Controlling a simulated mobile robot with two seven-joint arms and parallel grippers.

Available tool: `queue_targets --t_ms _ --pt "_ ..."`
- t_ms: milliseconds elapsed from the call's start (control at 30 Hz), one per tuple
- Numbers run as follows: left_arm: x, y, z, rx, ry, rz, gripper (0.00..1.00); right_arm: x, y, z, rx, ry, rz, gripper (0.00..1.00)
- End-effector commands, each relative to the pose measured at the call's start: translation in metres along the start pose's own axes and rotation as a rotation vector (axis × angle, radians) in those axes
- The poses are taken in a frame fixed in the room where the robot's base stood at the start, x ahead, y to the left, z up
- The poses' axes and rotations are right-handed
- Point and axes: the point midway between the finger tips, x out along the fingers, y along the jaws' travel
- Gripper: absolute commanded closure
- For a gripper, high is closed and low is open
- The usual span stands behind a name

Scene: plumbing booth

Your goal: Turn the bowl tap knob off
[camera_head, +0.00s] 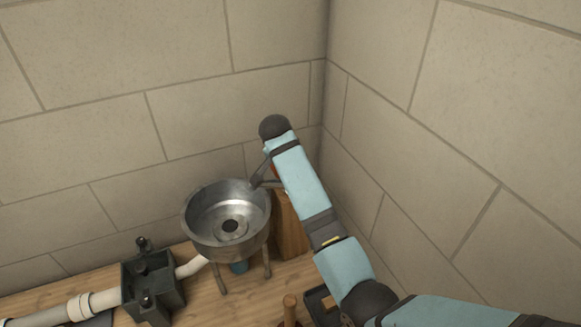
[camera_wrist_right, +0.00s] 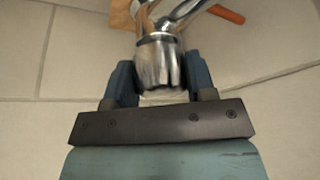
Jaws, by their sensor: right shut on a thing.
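The steel bowl (camera_head: 228,215) stands on legs on the wooden bench in the head view, with a dark drain in its middle. A grey tap part (camera_head: 262,176) shows at the bowl's right rim, and my right arm covers most of what is behind it. In the right wrist view, my right gripper (camera_wrist_right: 158,82) has its two blue fingers on either side of the chrome tap knob (camera_wrist_right: 158,60) and is shut on it. The chrome tap body (camera_wrist_right: 170,15) continues beyond the knob. My left gripper is in neither view.
Tiled walls meet in a corner close behind and right of my right arm. A wooden post (camera_head: 289,228) stands right of the bowl. A dark fitting (camera_head: 152,284) and white pipe (camera_head: 103,299) lie left of it. An orange bar (camera_wrist_right: 226,14) shows in the wrist view.

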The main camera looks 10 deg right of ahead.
Motion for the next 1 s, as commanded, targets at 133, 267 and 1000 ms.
queue_targets --t_ms 133,267,1000 --pt "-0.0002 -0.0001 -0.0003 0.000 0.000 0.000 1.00 -0.0020 -0.0001 -0.0032 0.015 0.006 0.002 0.73" --pt "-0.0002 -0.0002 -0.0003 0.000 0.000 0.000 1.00 -0.0021 -0.0001 -0.0033 0.016 0.006 0.003 0.73" --pt "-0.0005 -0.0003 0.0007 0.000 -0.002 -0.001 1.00 -0.0043 -0.0008 -0.0055 0.012 0.003 0.003 0.24"
